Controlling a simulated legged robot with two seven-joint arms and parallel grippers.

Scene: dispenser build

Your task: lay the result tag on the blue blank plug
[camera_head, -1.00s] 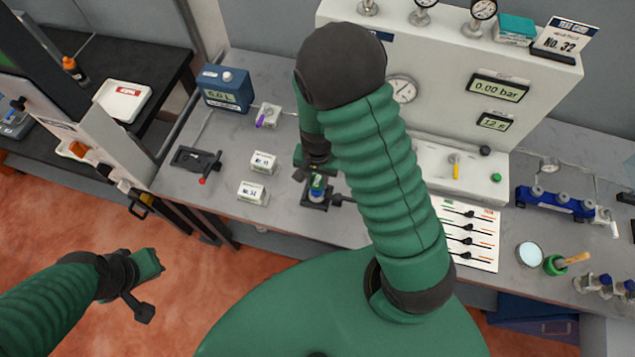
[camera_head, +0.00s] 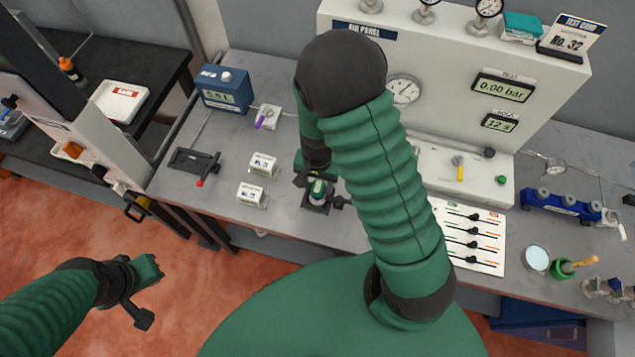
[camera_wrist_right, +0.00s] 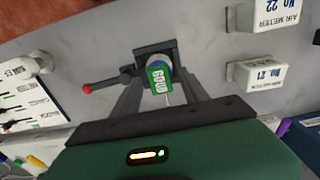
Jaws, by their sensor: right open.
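The green result tag (camera_wrist_right: 158,77), marked GOOD, lies flat over the blue blank plug (camera_wrist_right: 154,62), of which only a blue rim shows. It appears to rest on the plug. The plug sits upright in a dark holder with a red-tipped lever. In the head view the tag (camera_head: 318,187) is small under my right arm. My right gripper (camera_wrist_right: 160,95) is open, with its fingers on either side of the tag, apart from it as far as I can see. My left gripper (camera_head: 147,290) hangs over the floor, away from the bench; its fingers are unclear.
Two white label blocks (camera_head: 251,194) stand left of the holder, with a similar red-tipped clamp (camera_head: 195,165) beyond. The air panel (camera_head: 440,75) stands behind.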

